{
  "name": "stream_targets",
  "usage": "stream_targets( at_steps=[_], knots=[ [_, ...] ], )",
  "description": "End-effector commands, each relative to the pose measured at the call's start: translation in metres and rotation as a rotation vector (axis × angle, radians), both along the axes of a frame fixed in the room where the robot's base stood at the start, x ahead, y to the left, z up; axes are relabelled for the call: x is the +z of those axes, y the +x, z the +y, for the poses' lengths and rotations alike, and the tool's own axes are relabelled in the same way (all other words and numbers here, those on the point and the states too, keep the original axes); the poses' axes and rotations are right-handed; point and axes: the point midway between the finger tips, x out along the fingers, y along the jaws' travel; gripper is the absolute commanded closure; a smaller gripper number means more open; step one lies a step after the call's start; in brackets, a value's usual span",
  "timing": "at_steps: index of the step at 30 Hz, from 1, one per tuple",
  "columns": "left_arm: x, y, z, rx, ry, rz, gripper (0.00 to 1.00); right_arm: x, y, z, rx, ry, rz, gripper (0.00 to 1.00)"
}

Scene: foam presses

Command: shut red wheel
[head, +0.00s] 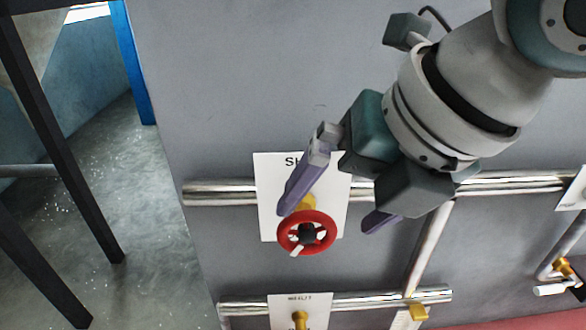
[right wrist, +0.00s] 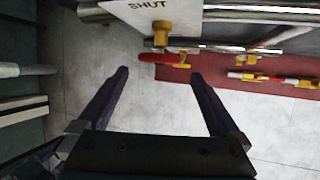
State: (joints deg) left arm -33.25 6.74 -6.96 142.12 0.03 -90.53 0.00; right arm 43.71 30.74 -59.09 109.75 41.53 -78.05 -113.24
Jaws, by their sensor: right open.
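The red wheel (head: 327,233) is a round handwheel with a dark hub on a brass valve, in front of a white sign on the grey wall. In the right wrist view the wheel (right wrist: 158,59) shows edge-on as a thin red bar, beyond and between the fingertips. My right gripper (head: 330,220) is open, with its purple fingers spread wide. In the head view one finger ends at the wheel's upper left and the other to its right. In the right wrist view the gripper (right wrist: 160,72) is empty between its fingers. My left gripper is in neither view.
A metal pipe (head: 217,193) runs across the wall behind the wheel. A lower pipe has a brass valve (head: 300,319) with its own sign. Another brass valve (head: 562,266) sits at right. Dark posts (head: 68,140) stand at left over open concrete floor.

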Motion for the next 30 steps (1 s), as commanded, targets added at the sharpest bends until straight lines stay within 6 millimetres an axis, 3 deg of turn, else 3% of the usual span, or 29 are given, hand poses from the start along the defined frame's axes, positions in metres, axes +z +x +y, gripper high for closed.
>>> stream_targets(
  at_steps=[12,25,30],
  knots=[
    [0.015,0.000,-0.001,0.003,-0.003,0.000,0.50,-0.054,0.024,0.019,-0.002,0.002,0.002,0.00],
    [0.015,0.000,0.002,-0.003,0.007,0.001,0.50,-0.063,0.027,0.022,-0.001,0.001,-0.001,0.00],
    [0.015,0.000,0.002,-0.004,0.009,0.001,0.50,-0.063,0.028,0.022,-0.002,0.002,0.000,0.18]
  ],
)
